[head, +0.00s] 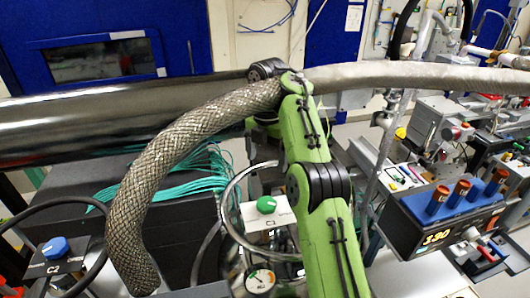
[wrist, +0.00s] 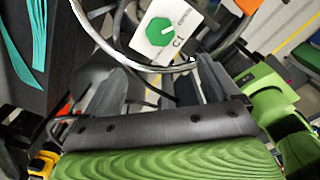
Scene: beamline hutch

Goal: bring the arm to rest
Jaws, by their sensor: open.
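My green arm (head: 322,190) rises from the bottom of the head view to a bent joint near the top middle, then folds away behind itself. My gripper (wrist: 162,82) shows in the wrist view with its two dark fingers spread apart and nothing seen between them. In the head view the gripper is hidden or cannot be made out. A green knob (wrist: 160,31) on a white plate marked C1 lies just beyond the fingers in the wrist view. The same green knob (head: 266,205) stands left of my arm in the head view.
A braided hose (head: 165,150) curves close beside my arm's upper joint; a shiny pipe (head: 100,120) runs behind. A blue knob (head: 55,248) marked C2 is at the left. A blue-topped box (head: 440,215) with orange-capped cylinders stands right. Teal cables (head: 180,172) lie left.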

